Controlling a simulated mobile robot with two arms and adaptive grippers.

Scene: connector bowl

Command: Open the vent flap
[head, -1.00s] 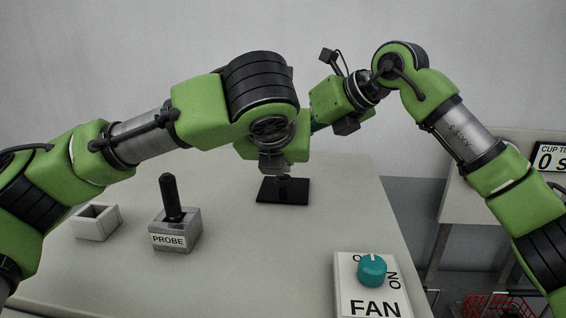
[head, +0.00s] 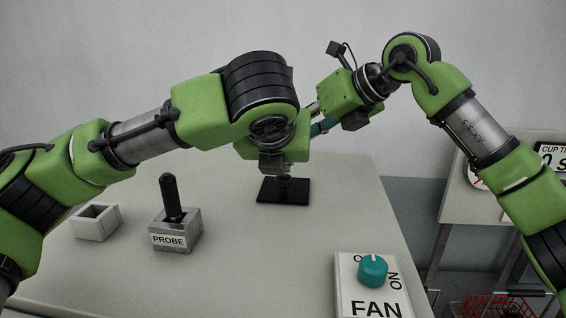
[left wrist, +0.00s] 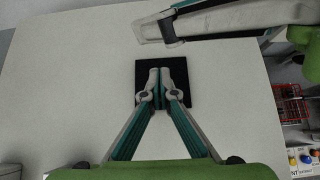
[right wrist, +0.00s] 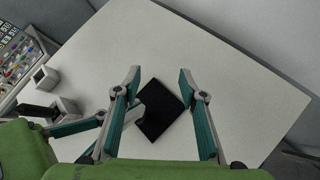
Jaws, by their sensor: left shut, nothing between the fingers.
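No part that I can clearly tell as a vent flap shows. A flat black square plate (head: 296,192) lies on the table; it also shows in the left wrist view (left wrist: 180,55) and the right wrist view (right wrist: 163,112). My left gripper (left wrist: 160,78) is shut and empty above this plate, its fingertips together; in the head view its wrist hides most of the fingers. My right gripper (right wrist: 159,78) is open and empty, fingers apart with the plate visible between them. In the left wrist view my right gripper's fingers (left wrist: 165,28) cross the top, close to the left gripper.
A PROBE block (head: 176,235) with a black handle and an open grey box (head: 96,222) stand at left on the table. A FAN panel (head: 362,296) with a teal knob (head: 373,270) is at front right.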

